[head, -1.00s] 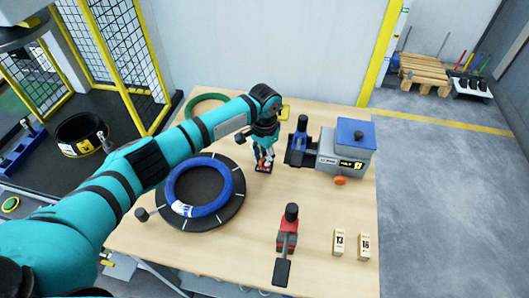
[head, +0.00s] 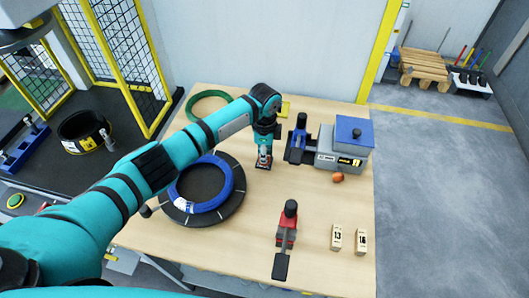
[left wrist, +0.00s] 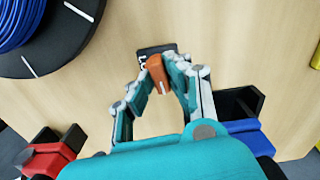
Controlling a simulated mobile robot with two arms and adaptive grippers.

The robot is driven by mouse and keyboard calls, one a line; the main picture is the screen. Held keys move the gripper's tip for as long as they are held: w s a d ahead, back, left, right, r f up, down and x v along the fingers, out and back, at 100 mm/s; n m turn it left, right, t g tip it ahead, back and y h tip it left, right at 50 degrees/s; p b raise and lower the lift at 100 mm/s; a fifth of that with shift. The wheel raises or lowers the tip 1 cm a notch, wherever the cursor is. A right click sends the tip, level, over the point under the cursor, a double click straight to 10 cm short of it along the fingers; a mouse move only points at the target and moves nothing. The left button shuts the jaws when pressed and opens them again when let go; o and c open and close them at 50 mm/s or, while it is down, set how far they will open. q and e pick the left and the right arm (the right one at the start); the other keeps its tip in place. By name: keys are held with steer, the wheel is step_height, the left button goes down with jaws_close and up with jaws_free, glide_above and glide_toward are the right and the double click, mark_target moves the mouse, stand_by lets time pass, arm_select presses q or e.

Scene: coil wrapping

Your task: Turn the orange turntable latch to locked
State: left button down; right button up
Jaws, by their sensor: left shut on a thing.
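The orange latch (left wrist: 157,72) stands on a small dark plate (left wrist: 146,53) with white markings on the table. My left gripper (head: 264,160) reaches down over it from above. In the left wrist view its fingers (left wrist: 160,80) are shut on the latch, one on each side. In the head view the fingers hide most of the latch. The black turntable (head: 233,205) is to the left of the latch, with a blue coil (head: 226,186) on it. The plate's markings are too small to read. My right gripper is not in view.
A grey machine with a blue top (head: 353,133) stands to the right, with a blue clamp (head: 298,140) beside it. A red clamp (head: 286,233) and two numbered blocks (head: 336,237) (head: 361,241) are nearer. A green ring (head: 196,102) lies behind my arm.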

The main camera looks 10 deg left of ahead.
arm_select(q)
steer(key=shift+m, duration=0.5)
steer(key=c, duration=1.3)
jaws_free()
step_height(320, 180, up, 12)
steer(key=shift+r, duration=0.1)
